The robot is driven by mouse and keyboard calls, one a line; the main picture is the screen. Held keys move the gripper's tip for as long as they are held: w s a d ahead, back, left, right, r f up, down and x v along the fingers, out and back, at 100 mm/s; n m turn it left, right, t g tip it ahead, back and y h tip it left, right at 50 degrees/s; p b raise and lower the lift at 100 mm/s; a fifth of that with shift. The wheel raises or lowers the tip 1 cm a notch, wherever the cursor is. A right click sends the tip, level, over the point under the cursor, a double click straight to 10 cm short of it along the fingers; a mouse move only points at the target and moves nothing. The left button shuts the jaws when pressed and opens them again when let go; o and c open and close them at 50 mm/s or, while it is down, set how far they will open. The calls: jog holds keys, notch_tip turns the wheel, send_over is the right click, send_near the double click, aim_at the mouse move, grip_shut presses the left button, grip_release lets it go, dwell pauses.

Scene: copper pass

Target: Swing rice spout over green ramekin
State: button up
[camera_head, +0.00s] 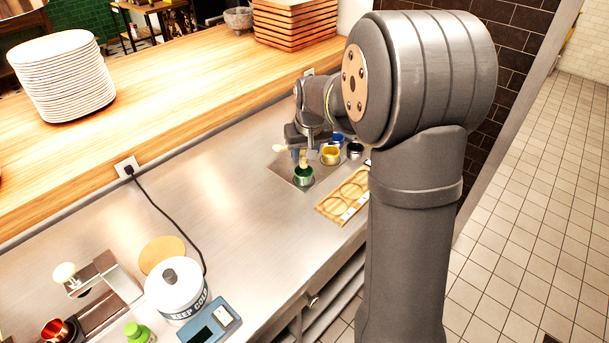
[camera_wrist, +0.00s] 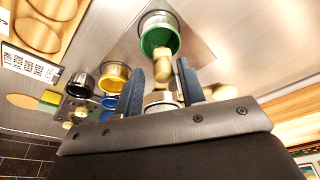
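The green ramekin (camera_head: 303,176) stands on a grey plate on the steel counter; it shows at the top of the wrist view (camera_wrist: 158,40). A pale wooden spout (camera_wrist: 162,68) reaches from a metal cylinder (camera_wrist: 160,98) toward the green ramekin and overlaps its rim in the wrist view. In the head view the spout's tip appears at the ramekin's back rim. My gripper (camera_wrist: 160,72) has its two blue fingers apart, one on each side of the spout and cylinder, with a pale knob by the right finger. Whether either finger touches is unclear.
Yellow (camera_head: 330,155), blue (camera_head: 338,139) and dark (camera_head: 355,150) ramekins stand close behind and right of the green one. A wooden tray with round recesses (camera_head: 344,196) lies in front right. The counter to the left is clear up to the white canister (camera_head: 176,290).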

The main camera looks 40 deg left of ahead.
jog(key=shift+w+a+v, duration=0.1)
jog(key=shift+a+v, duration=0.1)
jog(key=shift+v, duration=0.8)
jog(key=shift+w+a+v, duration=0.15)
jog(key=shift+a+v, duration=0.05)
jog(key=shift+v, duration=0.75)
jog(key=shift+w+a+v, duration=0.1)
jog(key=shift+a+v, duration=0.1)
jog(key=shift+v, duration=0.8)
jog(key=shift+r, duration=0.15)
